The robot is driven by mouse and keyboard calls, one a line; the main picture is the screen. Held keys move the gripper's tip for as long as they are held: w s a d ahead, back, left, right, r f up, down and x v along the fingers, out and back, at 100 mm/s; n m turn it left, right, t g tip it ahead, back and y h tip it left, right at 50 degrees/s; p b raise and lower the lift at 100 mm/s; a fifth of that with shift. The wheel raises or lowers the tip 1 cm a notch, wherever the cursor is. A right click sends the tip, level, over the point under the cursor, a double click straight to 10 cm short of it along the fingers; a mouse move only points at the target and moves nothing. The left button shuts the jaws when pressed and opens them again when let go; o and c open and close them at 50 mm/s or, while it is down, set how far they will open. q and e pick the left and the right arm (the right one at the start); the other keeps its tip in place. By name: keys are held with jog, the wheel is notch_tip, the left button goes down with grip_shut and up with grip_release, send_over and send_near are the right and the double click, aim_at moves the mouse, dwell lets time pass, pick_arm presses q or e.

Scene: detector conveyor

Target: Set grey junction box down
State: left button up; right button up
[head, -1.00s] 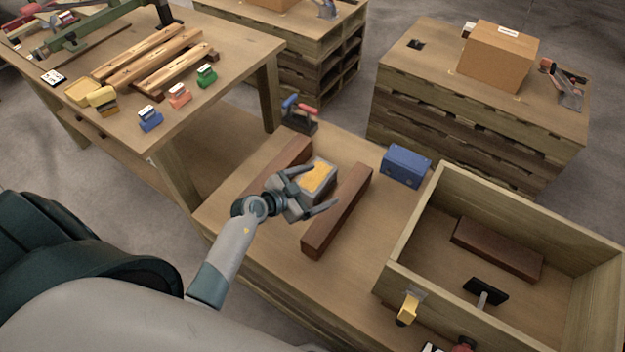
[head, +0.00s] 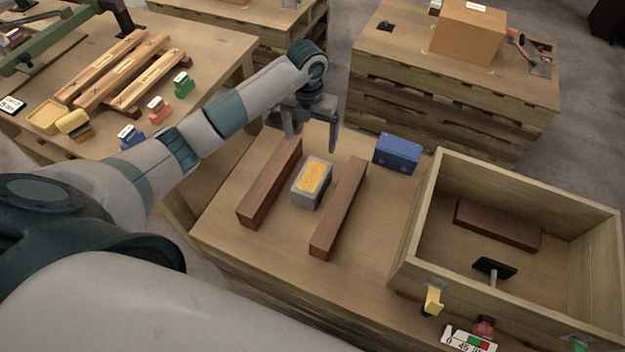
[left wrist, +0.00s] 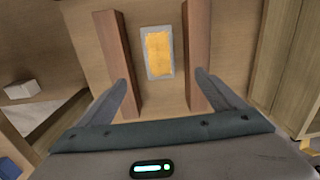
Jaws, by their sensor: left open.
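The grey junction box (head: 312,184) with a yellow-orange top stands on the wooden table (head: 385,225) between two brown bars, the left bar (head: 270,183) and the right bar (head: 339,208). It looks upright, with a gap on each side. My left gripper (head: 311,140) is open and empty, raised above the table beyond the box. In the left wrist view the box (left wrist: 159,53) lies ahead of the open fingers (left wrist: 160,95), apart from them. My right gripper is not in view.
A blue box (head: 397,153) stands right of the bars. A wooden tray with high walls (head: 412,220) takes the right side and holds a brown block (head: 497,225). Another table at left carries timber (head: 125,70) and several coloured stamp-like pieces.

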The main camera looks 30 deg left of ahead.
pick_arm(q)
jog(key=shift+a+r, duration=0.15)
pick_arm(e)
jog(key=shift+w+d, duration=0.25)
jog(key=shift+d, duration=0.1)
pick_arm(q)
jog(key=p, duration=0.3)
send_over(310, 177)
notch_tip(310, 177, down, 11)
jog(key=shift+f, duration=0.6)
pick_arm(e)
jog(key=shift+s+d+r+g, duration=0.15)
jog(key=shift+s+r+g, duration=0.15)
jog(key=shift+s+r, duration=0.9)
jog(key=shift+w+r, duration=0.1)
pick_arm(q)
jog(key=shift+f, duration=0.1)
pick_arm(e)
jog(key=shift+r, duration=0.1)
